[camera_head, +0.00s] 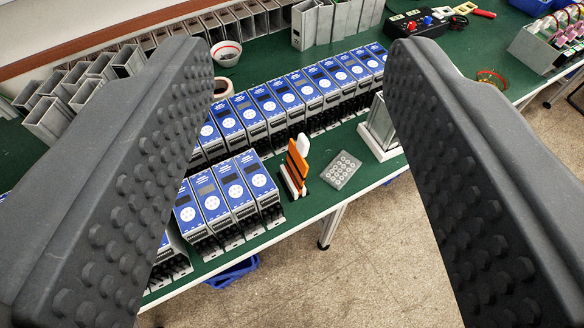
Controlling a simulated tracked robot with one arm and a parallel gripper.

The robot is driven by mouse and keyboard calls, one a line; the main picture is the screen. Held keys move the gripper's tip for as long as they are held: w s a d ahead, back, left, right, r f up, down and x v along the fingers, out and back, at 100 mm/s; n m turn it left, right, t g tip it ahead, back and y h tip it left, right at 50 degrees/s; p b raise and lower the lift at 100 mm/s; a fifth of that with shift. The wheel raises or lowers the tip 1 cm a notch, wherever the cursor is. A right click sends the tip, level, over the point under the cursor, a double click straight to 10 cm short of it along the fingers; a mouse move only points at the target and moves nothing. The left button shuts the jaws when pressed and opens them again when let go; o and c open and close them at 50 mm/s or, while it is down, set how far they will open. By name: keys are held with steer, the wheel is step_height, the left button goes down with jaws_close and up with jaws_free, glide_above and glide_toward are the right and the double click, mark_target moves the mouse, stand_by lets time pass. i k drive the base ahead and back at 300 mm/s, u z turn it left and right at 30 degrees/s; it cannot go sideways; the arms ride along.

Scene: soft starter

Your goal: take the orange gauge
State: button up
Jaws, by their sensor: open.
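The orange gauge (297,160) stands tilted near the front edge of the green table, in the middle of the view. It is a thin orange piece next to a white one (303,143), seated in a small white holder (291,183). My gripper (296,70) is open and empty. Its two dark studded fingers frame the view at left and right, and the gauge shows between them, farther off. The fingers touch nothing that I can see. The lower part of the gauge is partly hidden by the holder.
Rows of blue-topped soft starters (262,180) stand left of and behind the gauge. A grey plate with round holes (341,169) lies to its right, and a metal housing (380,125) stands beyond it. The floor (370,260) in front of the table is clear.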

mark_target(297, 168)
steer(key=k, duration=1.3)
steer(key=z, duration=0.5)
steer(key=i, duration=2.05)
steer(key=u, duration=0.4)
